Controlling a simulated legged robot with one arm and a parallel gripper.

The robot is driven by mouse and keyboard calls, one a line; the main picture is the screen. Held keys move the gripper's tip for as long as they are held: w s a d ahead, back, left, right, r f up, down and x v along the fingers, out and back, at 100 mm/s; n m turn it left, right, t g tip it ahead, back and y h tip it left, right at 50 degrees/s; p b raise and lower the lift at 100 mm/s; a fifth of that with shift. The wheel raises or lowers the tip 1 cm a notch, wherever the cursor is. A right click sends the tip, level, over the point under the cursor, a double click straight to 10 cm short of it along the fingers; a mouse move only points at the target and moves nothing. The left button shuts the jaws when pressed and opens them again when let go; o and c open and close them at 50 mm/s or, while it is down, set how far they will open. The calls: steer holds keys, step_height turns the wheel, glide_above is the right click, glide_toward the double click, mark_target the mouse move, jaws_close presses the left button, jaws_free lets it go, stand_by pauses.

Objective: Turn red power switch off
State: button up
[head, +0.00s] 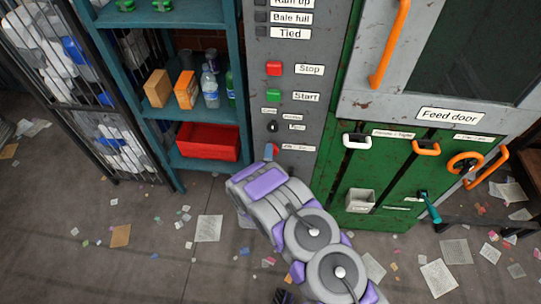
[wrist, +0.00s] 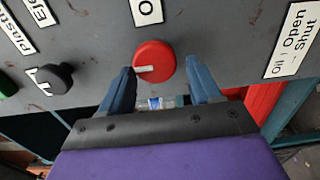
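The red power switch (wrist: 155,62) is a round red knob with a pale pointer line, set on a grey panel. In the wrist view its pointer lies to the left of its middle, and a white label partly reading "O" (wrist: 148,10) is above it. My gripper (wrist: 160,66) is open, with one blue finger at each side of the knob. I cannot tell whether the fingers touch it. In the head view my gripper (head: 269,152) is at the lower end of the grey panel (head: 311,120) and largely hides the switch.
A black knob (wrist: 55,78) sits left of the switch in the wrist view. A red Stop button (head: 274,68) and green Start button (head: 273,95) are higher on the panel. A blue shelf with a red bin (head: 208,142) stands left; a green machine with orange handles stands right.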

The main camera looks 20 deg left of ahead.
steer(key=shift+o, duration=0.9)
steer(key=shift+a, duration=0.1)
steer(key=shift+d, duration=0.2)
steer(key=p+v, duration=0.4)
steer(key=v, duration=1.3)
steer(key=shift+s+a, duration=0.15)
steer(key=shift+a, duration=0.05)
